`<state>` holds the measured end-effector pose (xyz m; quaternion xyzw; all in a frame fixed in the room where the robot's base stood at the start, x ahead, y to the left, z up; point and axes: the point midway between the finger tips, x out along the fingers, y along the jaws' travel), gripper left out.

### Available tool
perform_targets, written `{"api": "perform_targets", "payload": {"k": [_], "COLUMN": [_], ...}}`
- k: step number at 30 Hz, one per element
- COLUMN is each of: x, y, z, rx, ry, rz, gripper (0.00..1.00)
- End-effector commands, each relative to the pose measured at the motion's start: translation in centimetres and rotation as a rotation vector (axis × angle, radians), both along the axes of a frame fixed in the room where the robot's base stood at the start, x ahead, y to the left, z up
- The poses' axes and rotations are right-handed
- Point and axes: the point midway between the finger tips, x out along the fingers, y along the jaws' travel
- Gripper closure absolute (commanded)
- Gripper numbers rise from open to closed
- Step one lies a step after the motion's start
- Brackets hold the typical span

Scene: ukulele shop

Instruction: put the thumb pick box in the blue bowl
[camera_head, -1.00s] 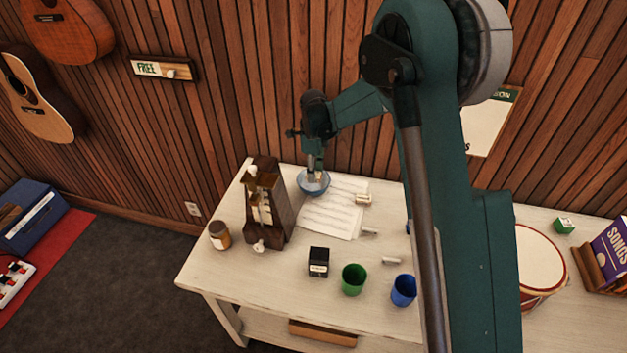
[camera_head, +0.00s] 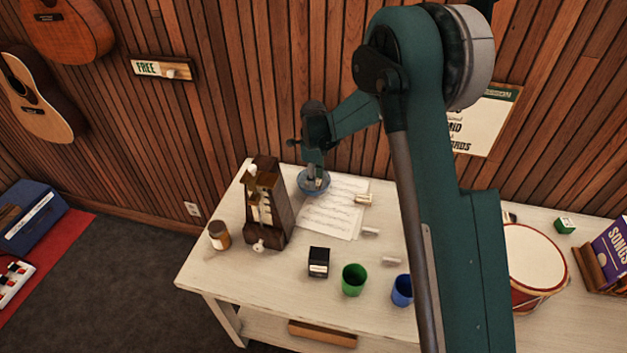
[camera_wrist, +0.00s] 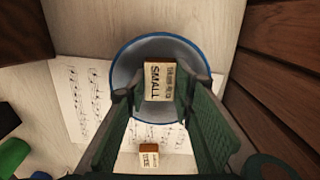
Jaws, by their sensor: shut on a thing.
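The thumb pick box (camera_wrist: 160,82) is a small cream box with brown edges and the word "SMALL" on its face. In the wrist view it sits between the fingertips of my gripper (camera_wrist: 162,88), which is shut on it. The blue bowl (camera_wrist: 119,72) is right below and around the box in that view. In the head view the bowl (camera_head: 303,187) stands at the back of the table, with my gripper (camera_head: 317,180) reaching down into its opening. Whether the box touches the bowl's bottom cannot be told.
Sheet music (camera_head: 335,212) lies beside the bowl, with another small box (camera_head: 363,199) on it. A brown wooden metronome-like stand (camera_head: 268,205) rises left of the bowl. A black box (camera_head: 318,262), green cup (camera_head: 354,280) and blue cup (camera_head: 402,290) stand nearer the front.

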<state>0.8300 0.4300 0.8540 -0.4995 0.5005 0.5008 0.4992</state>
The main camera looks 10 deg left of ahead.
Motion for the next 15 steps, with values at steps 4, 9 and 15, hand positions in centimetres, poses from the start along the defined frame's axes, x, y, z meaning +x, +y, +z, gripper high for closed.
{"api": "perform_targets", "payload": {"k": [4,9,15], "x": [0.0,0.0,0.0], "y": [0.0,0.0,0.0], "z": [-0.44,-0.47,-0.44], "rx": [0.0,0.0,0.0], "ry": [0.0,0.0,0.0], "rz": [0.0,0.0,0.0], "gripper": [0.82,0.69,0.69]}}
